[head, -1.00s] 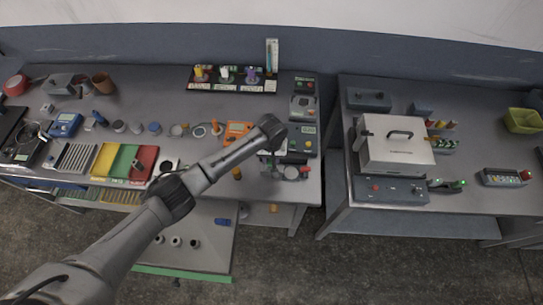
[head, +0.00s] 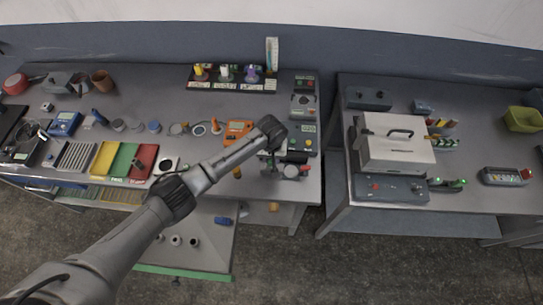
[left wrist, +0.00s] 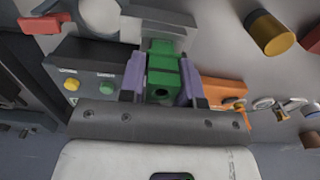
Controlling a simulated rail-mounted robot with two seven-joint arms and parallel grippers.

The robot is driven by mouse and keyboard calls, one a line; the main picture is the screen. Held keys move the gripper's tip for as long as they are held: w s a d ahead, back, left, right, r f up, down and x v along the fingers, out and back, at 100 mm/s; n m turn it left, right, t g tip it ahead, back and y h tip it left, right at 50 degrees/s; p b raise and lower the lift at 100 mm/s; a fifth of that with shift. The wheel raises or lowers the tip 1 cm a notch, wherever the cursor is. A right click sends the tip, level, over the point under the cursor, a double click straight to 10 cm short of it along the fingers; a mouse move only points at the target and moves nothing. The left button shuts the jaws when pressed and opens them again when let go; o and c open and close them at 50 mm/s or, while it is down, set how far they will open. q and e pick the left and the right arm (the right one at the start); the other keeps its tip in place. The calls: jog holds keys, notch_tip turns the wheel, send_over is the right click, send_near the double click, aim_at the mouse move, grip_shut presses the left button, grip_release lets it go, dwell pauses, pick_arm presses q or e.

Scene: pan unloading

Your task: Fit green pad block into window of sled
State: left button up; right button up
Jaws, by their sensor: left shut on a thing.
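My left gripper (left wrist: 162,72) is shut on the green pad block (left wrist: 163,62), held between its two purple-faced fingers in the left wrist view. The far end of the block is near or against a dark grey piece (left wrist: 160,18), possibly the sled; I cannot tell whether it is in a window. In the head view my left gripper (head: 273,150) is low over the front right of the left bench, and the arm hides much of it. The block cannot be made out there. My right gripper is not in view.
A control box with yellow and green buttons (left wrist: 88,80) and an orange meter (head: 238,129) are close by. A gap separates the benches.

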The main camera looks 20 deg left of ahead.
pick_arm(q)
jog(key=shift+f, duration=0.4)
jog(key=shift+f, duration=0.3)
dwell(0.6)
jog(key=o, duration=1)
jog(key=shift+r, duration=0.1)
notch_tip(320, 180, up, 14)
jog(key=shift+f, duration=0.2)
dwell(0.5)
